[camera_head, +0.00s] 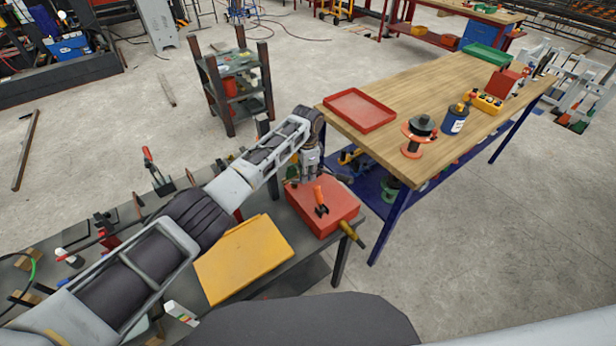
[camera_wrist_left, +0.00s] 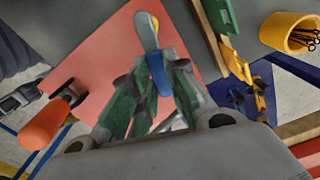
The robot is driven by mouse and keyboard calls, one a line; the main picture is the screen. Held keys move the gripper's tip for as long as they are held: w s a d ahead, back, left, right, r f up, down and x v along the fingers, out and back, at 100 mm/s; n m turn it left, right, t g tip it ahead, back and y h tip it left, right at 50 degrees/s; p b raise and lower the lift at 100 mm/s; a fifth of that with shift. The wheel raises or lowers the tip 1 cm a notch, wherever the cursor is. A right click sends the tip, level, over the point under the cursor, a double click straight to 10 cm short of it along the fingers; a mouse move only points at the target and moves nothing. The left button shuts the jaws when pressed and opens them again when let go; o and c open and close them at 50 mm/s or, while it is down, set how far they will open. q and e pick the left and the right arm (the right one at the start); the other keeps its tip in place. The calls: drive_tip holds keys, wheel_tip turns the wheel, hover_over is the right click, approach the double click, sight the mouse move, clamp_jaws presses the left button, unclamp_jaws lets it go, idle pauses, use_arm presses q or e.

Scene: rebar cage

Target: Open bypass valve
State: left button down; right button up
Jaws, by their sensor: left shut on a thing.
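A red box (camera_head: 337,213) sits at the right end of the dark grey bench. A lever with an orange handle (camera_head: 319,193) stands on its top; the orange handle also shows at the left of the left wrist view (camera_wrist_left: 45,123). My left gripper (camera_head: 311,178) points down at the back of the red box. In the left wrist view its fingers (camera_wrist_left: 157,80) are shut on a slim blue-and-grey handle (camera_wrist_left: 147,32) above the red surface (camera_wrist_left: 92,62). The fingers hide part of this handle. I cannot tell which piece is the bypass valve. My right gripper is out of view.
A yellow panel (camera_head: 243,258) lies on the bench left of the red box. A yellow-handled tool (camera_head: 351,234) lies at the box's front right. A wooden-topped table (camera_head: 440,100) with a red tray (camera_head: 360,109) stands close behind, right of my gripper.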

use_arm(q)
drive_tip(key=shift+w+a+n, duration=0.15)
drive_tip(key=shift+w+n, duration=0.2)
drive_tip(key=shift+n, duration=0.5)
drive_tip(key=shift+w+a+n, duration=0.1)
drive_tip(key=shift+w+n, duration=0.2)
drive_tip(key=shift+n, duration=0.55)
drive_tip(key=c, duration=1.4)
unclamp_jaws()
drive_tip(key=shift+r, duration=6.05)
drive_tip(key=shift+f, duration=0.1)
